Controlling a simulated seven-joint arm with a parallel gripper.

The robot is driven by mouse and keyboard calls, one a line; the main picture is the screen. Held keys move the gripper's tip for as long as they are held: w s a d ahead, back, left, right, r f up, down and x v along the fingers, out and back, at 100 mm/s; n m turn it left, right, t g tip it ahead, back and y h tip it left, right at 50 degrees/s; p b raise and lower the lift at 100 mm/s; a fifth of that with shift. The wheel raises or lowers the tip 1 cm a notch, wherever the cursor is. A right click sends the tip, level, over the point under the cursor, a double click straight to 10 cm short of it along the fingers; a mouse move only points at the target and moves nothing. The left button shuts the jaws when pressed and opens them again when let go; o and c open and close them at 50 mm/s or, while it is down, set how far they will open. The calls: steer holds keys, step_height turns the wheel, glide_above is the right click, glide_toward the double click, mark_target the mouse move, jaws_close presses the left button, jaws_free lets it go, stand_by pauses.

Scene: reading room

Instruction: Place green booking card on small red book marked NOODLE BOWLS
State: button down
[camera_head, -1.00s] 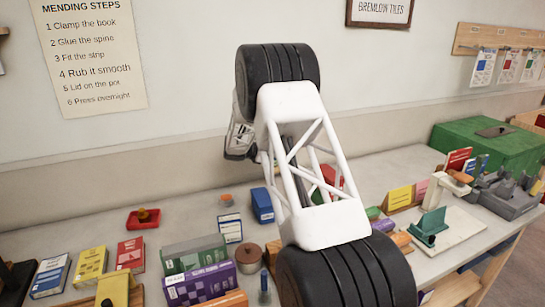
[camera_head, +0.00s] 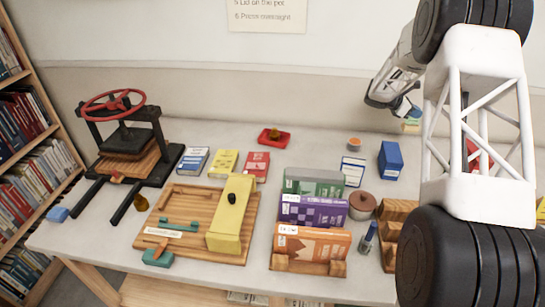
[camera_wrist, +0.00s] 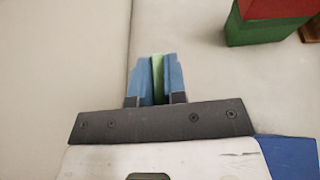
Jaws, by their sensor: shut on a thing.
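My gripper (camera_head: 408,112) is in the air at the right of the head view, above the back of the table. In the wrist view its blue fingers (camera_wrist: 156,80) are shut on a thin green card (camera_wrist: 157,68), held between them. A pale green and yellow bit of the card (camera_head: 412,126) shows below the fingers in the head view. A small red book (camera_head: 256,166) lies flat at the back middle of the table, well left of my gripper. Its cover print is too small to read.
Beside the red book lie a yellow book (camera_head: 223,163) and a blue book (camera_head: 192,160). A red tray (camera_head: 285,139) is behind it. A wooden board with a yellow block (camera_head: 232,215), upright books (camera_head: 314,208) and a blue box (camera_head: 390,160) stand around. A book press (camera_head: 125,140) is left.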

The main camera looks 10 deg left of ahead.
steer(key=s+a+r+n+t, duration=0.1)
steer(key=s+a+n+t, duration=0.1)
steer(key=a, duration=1.4)
steer(key=s+a+r+n+t, duration=0.1)
steer(key=s+a+n+t, duration=0.15)
steer(key=a, duration=1.35)
steer(key=s+a+n+t+y, duration=0.1)
steer(key=s+a, duration=0.4)
steer(key=a, duration=0.4)
steer(key=s+a+r+n+t+y, duration=0.1)
steer(key=s+a+t, duration=0.1)
steer(key=s+a, duration=0.4)
steer(key=s+a+n+t+y, duration=0.1)
steer(key=s+a, duration=0.4)
steer(key=a, duration=0.8)
steer(key=shift+s+r+n+y, duration=0.15)
steer(key=shift+s+n+y, duration=0.1)
steer(key=shift+n+y, duration=0.2)
steer(key=shift+d, duration=0.1)
step_height(320, 180, down, 6)
steer(key=shift+f, duration=0.25)
steer(key=shift+f, duration=1.8)
steer(key=shift+f, duration=0.1)
